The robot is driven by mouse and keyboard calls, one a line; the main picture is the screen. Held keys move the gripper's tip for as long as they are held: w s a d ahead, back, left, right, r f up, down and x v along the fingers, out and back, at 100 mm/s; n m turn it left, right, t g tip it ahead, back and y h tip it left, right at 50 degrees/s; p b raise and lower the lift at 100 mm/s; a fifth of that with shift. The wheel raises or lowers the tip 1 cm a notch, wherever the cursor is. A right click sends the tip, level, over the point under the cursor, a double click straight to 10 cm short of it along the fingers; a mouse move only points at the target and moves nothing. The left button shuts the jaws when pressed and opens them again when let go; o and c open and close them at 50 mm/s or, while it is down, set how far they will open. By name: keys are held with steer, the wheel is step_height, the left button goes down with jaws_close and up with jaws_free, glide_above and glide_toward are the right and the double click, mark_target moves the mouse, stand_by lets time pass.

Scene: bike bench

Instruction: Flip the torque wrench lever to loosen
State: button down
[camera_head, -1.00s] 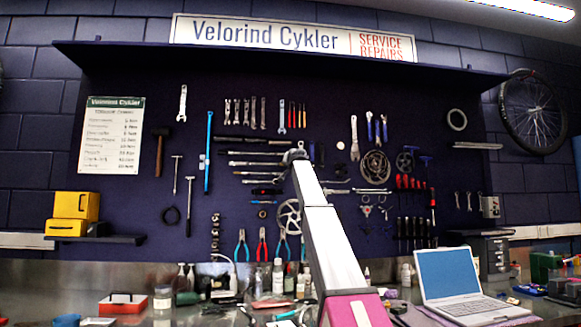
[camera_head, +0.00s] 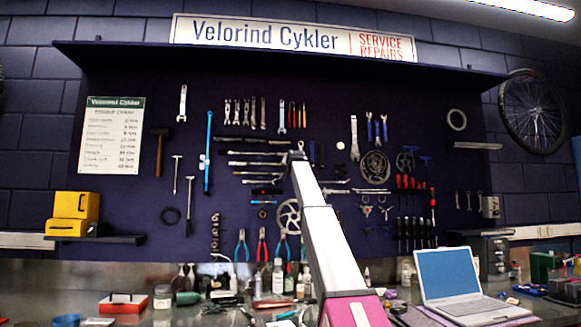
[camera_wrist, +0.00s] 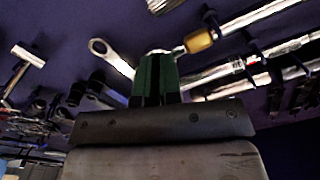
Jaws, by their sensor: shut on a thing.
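In the wrist view, my gripper (camera_wrist: 156,80) has its two green fingertips close together at the head of a silver wrench on the dark tool wall. I take this tool to be the torque wrench (camera_wrist: 210,74); its shaft runs up to the right. The fingers are shut on a small part at the head, which I take to be the lever; they hide it. A rounded metal top shows just beyond the fingertips. In the head view, my gripper (camera_head: 296,154) reaches the middle of the tool wall, too small for detail.
A ring-ended spanner (camera_wrist: 112,56) hangs close to the left of the fingers. A bar with a brass-coloured collar (camera_wrist: 199,40) is close above right. The bench below holds several bottles, a laptop (camera_head: 455,279) and a red tray (camera_head: 123,304).

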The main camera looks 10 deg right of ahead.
steer(key=shift+d+n, duration=0.15)
steer(key=shift+n, duration=1.35)
steer(key=shift+d+n, duration=0.2)
steer(key=shift+n, duration=1.3)
steer(key=shift+d+n, duration=0.15)
steer(key=shift+n, duration=1.35)
steer(key=c, duration=1.3)
jaws_free()
